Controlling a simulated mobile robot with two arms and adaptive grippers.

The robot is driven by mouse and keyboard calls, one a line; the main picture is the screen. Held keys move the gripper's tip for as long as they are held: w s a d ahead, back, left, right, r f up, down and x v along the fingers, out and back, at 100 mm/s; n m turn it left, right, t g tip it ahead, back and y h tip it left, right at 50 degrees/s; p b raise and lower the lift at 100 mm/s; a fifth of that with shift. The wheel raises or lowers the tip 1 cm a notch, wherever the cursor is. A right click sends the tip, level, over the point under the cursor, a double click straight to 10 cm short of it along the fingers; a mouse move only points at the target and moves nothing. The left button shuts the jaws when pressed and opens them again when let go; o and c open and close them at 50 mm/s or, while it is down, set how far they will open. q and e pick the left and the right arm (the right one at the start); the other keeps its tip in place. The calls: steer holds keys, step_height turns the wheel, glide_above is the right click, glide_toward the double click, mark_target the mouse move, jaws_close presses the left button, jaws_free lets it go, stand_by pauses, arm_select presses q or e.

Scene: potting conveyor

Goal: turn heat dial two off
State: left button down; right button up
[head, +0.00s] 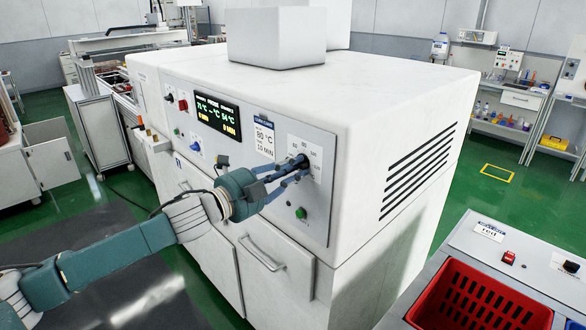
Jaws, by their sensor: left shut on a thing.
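A large white machine has a grey control panel (316,205) on its front. Heat dial two, a black dial (303,159), sits at the panel's right end on a white scale label. My left gripper (297,167) reaches in from the left and is shut on this dial. Its blue fingers cover part of the dial, so its exact pointer setting cannot be read. Another black dial (168,97) is at the panel's left end. A lit display (217,116) between them shows green and yellow readings. My right gripper is not in view.
A green button (300,212) sits just below the gripper. A door handle (262,254) sticks out under the panel. A red crate (480,302) sits in a grey bench at the lower right. Green floor lies open between machine and bench.

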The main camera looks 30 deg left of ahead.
arm_select(q)
steer(key=shift+a+r, duration=0.15)
steer(key=shift+r, duration=0.15)
steer(key=c, duration=1.6)
jaws_free()
steer(key=shift+w, duration=0.1)
steer(key=shift+f, duration=0.2)
steer(key=shift+v, duration=5.95)
